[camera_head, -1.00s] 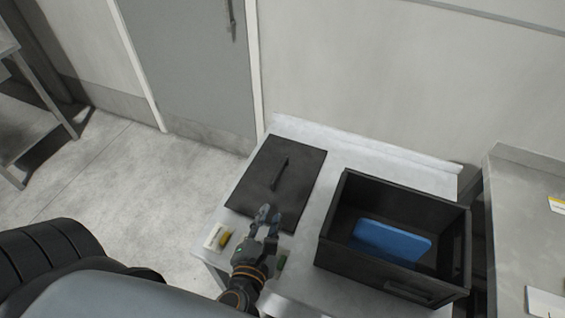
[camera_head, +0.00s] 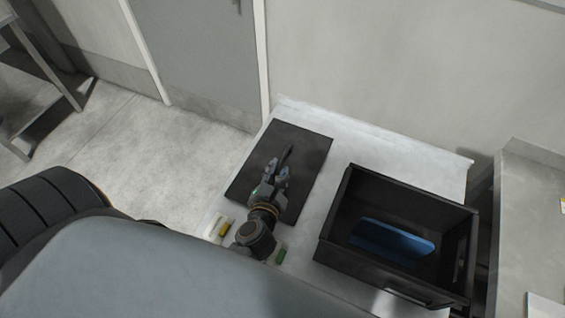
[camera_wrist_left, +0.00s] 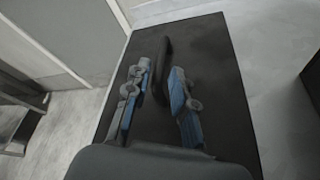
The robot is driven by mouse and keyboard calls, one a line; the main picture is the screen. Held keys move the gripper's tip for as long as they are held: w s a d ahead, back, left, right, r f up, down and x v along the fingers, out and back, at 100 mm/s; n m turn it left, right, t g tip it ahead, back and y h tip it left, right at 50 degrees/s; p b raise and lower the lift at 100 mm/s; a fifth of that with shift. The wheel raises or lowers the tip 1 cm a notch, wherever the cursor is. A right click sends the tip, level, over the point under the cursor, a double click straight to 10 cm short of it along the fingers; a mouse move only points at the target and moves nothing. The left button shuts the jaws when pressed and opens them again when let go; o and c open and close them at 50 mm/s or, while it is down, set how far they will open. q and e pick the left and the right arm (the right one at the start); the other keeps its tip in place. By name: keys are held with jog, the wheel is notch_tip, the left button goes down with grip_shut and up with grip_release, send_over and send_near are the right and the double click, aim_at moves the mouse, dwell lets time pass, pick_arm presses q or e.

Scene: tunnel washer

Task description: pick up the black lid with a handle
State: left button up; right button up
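The black lid (camera_head: 309,152) lies flat on the metal table, left of a black crate. Its raised bar handle (camera_head: 287,155) sits near the middle of the lid. My left gripper (camera_head: 277,170) is over the lid, at the near end of the handle. In the left wrist view the black lid (camera_wrist_left: 215,62) fills the middle, and the handle (camera_wrist_left: 163,65) stands between the two open, blue-padded fingers of my left gripper (camera_wrist_left: 158,88). Gaps show between the handle and the fingers. My right gripper is not in view.
The black crate (camera_head: 335,219) stands on the metal table (camera_head: 400,150) to the right, with a blue item (camera_head: 390,240) inside. A yellow item (camera_head: 224,228) and a green item (camera_head: 280,256) lie near the front. Another metal surface (camera_head: 530,210) is at far right.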

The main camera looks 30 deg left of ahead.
aim_at(280, 165)
pick_arm(q)
jog(key=x, duration=0.5)
jog(key=shift+f+p, duration=0.1)
jog(key=shift+p, duration=0.2)
jog(key=shift+c, duration=0.4)
grip_shut()
